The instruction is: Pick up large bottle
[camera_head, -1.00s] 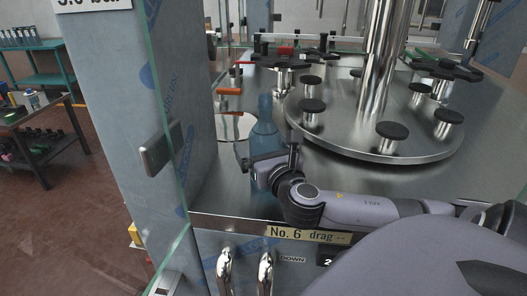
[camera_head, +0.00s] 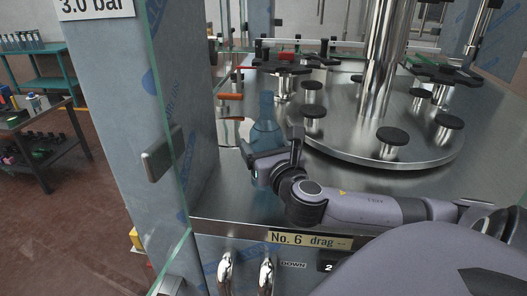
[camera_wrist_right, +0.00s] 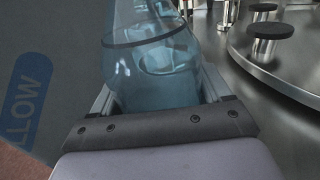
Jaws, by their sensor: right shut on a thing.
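The large bottle (camera_head: 266,127) is clear blue, with a narrow neck and a wide body. In the head view it stands upright at the left of the steel machine deck, its lower part hidden behind my right gripper (camera_head: 270,158). In the right wrist view the bottle (camera_wrist_right: 155,65) fills the space between the two fingers of the right gripper (camera_wrist_right: 158,95). The right gripper is shut on the bottle's body. Whether the bottle's base touches the deck is hidden. My left gripper is not in view.
A round steel turntable (camera_head: 350,150) with several black-topped posts stands right of the bottle. A blue-grey pillar (camera_head: 185,90) with a glass door edge stands to the left. The front panel below has handles (camera_head: 225,272) and a "No. 6 drag" label (camera_head: 309,240).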

